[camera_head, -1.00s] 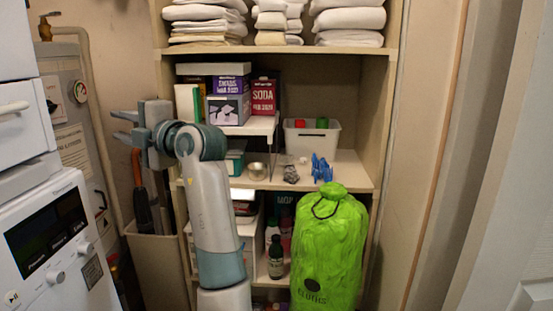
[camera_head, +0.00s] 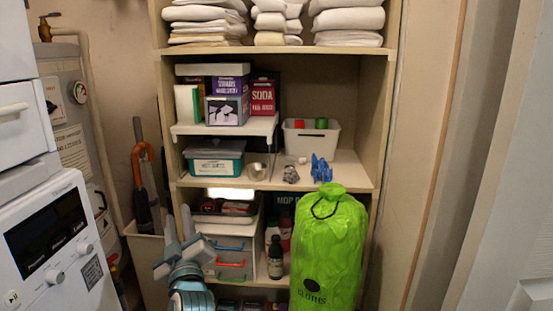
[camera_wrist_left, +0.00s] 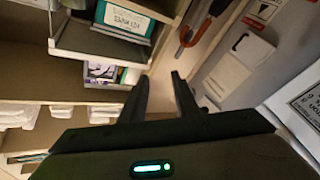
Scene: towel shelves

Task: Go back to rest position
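My left gripper (camera_head: 179,217) is low in the head view, in front of the lower shelves, with its fingers pointing up. In the left wrist view its two dark fingers (camera_wrist_left: 160,78) stand apart with nothing between them. It appears clear of the shelf contents, though the exact distance cannot be told. My right gripper is not in view in either picture. The shelf unit (camera_head: 380,120) stands ahead, with folded white towels (camera_head: 347,20) on its top visible shelf.
A green bag (camera_head: 328,245) stands at the lower right of the shelves. A white appliance (camera_head: 60,245) is close on the left. A bin (camera_head: 147,250) with an orange-handled umbrella (camera_head: 143,175) is between them. The middle shelf holds boxes, a teal tub (camera_head: 214,160) and a white basket (camera_head: 312,140).

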